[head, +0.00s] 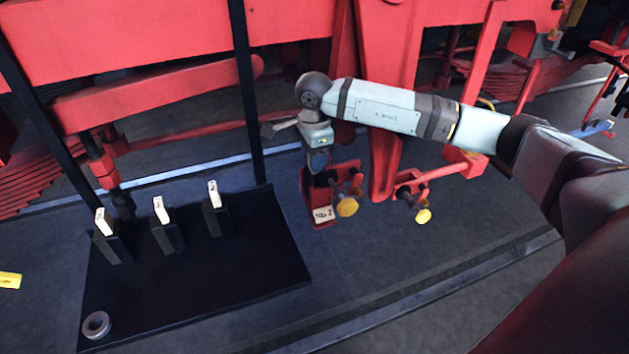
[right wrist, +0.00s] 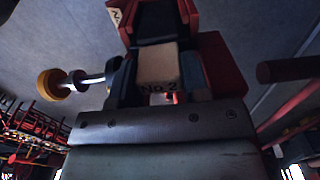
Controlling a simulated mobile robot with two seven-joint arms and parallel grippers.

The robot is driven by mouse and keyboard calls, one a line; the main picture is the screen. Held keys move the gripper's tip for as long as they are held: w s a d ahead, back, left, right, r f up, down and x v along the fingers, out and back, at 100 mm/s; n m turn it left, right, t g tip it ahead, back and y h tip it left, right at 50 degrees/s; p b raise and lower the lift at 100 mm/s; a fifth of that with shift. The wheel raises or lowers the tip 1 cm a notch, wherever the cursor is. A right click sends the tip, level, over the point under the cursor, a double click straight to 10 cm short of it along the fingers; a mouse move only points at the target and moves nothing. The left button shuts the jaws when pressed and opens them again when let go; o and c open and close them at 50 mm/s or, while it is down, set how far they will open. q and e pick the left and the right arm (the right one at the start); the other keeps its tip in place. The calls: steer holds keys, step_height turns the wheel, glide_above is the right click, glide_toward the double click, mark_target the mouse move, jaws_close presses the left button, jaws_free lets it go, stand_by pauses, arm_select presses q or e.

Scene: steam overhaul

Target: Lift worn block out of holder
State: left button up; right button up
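The red holder (head: 319,212), with a "No 2" tag on its front, sits low beside the red frame in the head view. My right gripper (head: 318,163) points down over its top. In the right wrist view, the tan worn block (right wrist: 157,63), marked "No 2", sits between the fingers of my right gripper (right wrist: 158,80). A finger lies along each side of it with no clear gap. The red holder with its dark inside (right wrist: 155,22) shows around and beyond the block. In the head view the block is hidden by gripper and holder. My left gripper is not in view.
A black tray (head: 245,262) at left carries several dark stands with white-topped blocks (head: 162,210) and a grey ring (head: 96,325). Yellow-ended bolts (head: 346,206) stick out beside the holder. A second red bracket (head: 410,184) stands to the right. Black posts (head: 247,90) rise at left.

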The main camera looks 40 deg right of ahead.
jaws_close()
steer(key=shift+r, duration=0.1)
step_height(320, 180, up, 20)
steer(key=b, duration=0.2)
stand_by(0.4)
